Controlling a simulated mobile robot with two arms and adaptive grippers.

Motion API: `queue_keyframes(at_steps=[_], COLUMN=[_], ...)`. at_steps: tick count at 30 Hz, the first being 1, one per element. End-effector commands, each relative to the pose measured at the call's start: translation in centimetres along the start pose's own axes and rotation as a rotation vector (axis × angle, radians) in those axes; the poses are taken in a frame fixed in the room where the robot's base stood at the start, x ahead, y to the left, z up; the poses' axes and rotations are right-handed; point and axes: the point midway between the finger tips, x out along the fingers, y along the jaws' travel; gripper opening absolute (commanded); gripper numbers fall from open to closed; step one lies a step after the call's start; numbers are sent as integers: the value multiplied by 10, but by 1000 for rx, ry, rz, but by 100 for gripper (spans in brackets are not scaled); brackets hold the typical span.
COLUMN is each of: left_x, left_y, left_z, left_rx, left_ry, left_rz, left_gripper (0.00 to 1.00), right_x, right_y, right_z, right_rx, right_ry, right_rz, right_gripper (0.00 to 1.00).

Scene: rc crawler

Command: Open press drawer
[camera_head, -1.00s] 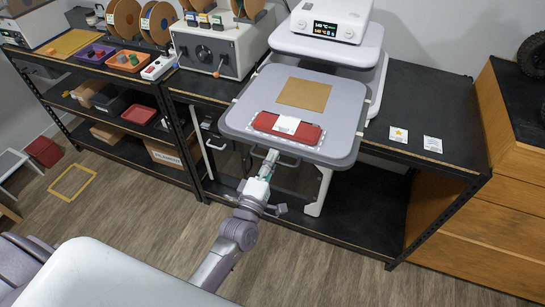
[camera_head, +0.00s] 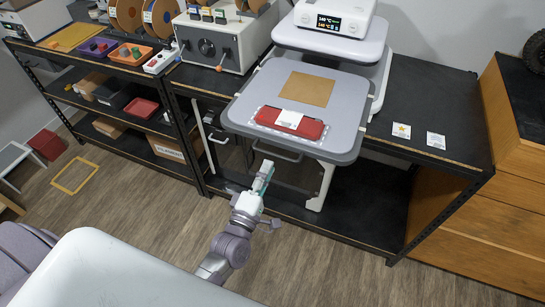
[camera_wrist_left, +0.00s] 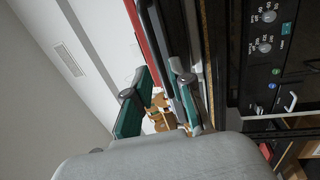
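The press (camera_head: 335,45) stands on the black bench. Its flat grey drawer plate (camera_head: 345,140) sticks out past the bench's front edge. On the plate lie a tan square sheet (camera_head: 306,89) and a red piece with a white label (camera_head: 311,130). A thin loop handle (camera_head: 280,155) hangs under the plate's front edge. My left gripper (camera_head: 265,170) is just in front of and below the handle, apparently clear of it. In the left wrist view its green-padded fingers (camera_wrist_left: 158,85) are apart, with nothing seen held. My right gripper is not in view.
Shelves with trays (camera_head: 142,108) are further left. The floor in front is free.

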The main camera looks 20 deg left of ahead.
Motion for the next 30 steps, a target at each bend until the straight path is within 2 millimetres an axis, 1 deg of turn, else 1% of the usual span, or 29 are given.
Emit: queue_keyframes(at_steps=[1,3,6,10,15,30], left_x=[-13,-27,-45,-59,-66,-65], left_y=[-1,-1,-1,0,0,-1], left_z=[0,0,0,0,0,0], left_rx=[1,1,0,0,0,2], left_ry=[-1,-1,-1,-1,0,0], left_rz=[-4,-3,-3,-1,-1,-2], left_gripper=[22,22,22,22,22,22], right_x=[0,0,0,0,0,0], right_y=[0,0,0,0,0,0], right_z=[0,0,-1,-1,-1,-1], right_rx=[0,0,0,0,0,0], right_ry=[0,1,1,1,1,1], right_rz=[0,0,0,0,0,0], right_gripper=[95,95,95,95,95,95])
